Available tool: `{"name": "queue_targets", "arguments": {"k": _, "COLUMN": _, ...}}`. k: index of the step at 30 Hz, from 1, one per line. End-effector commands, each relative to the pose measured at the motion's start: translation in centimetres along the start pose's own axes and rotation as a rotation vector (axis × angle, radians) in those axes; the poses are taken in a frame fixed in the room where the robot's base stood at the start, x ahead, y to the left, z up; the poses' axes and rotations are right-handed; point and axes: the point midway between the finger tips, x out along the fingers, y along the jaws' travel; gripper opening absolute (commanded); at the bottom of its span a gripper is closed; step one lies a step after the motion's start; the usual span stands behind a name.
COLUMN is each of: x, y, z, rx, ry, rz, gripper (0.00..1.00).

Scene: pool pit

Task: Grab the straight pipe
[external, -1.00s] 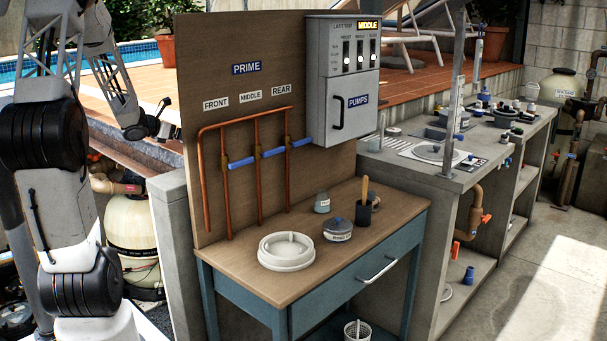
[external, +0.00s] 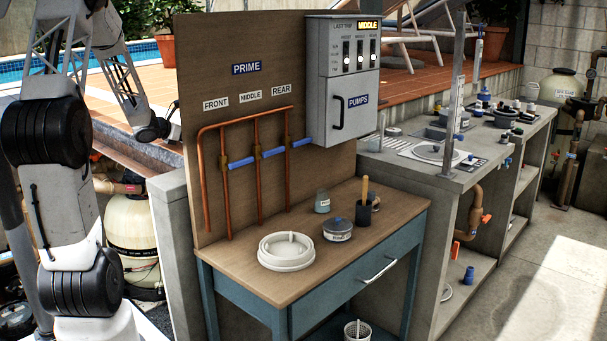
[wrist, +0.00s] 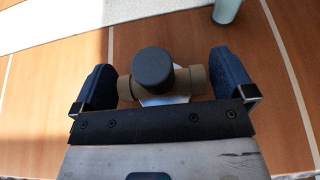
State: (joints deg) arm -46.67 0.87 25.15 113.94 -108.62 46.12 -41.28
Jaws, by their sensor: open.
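My gripper (wrist: 160,84) is open, with dark blue fingers at left and right in the wrist view. Between them shows a tan pipe fitting (wrist: 126,88), lying across the view, with a dark round knob (wrist: 154,68) over its middle. I cannot tell how far below the fingers it is, or whether it is the straight pipe. In the external view my gripper (external: 168,124) is small, at the left edge of the wooden panel, above the deck edge. The fitting is not visible there.
The upright wooden panel (external: 225,60) stands close right of my gripper. A concrete wall (external: 172,215) and a cream tank (external: 130,230) are below it. The workbench (external: 235,265) holds a white ring-shaped part (external: 286,262) and jars. A pale cylinder (wrist: 228,10) shows at the wrist view's top.

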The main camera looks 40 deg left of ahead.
Motion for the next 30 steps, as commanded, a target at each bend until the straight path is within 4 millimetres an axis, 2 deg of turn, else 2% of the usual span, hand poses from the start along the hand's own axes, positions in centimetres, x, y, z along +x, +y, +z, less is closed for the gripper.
{"name": "queue_targets", "arguments": {"k": 5, "x": -0.01, "y": 0.00, "z": 0.00, "rx": 0.000, "ry": 0.000, "rz": 0.000, "gripper": 1.00}}
{"name": "queue_targets", "arguments": {"k": 15, "x": -0.01, "y": 0.00, "z": 0.00, "rx": 0.000, "ry": 0.000, "rz": 0.000, "gripper": 0.48}}
{"name": "queue_targets", "arguments": {"k": 30, "x": -0.33, "y": 0.03, "z": 0.82, "rx": 0.000, "ry": -0.002, "rz": 0.001, "gripper": 0.46}}
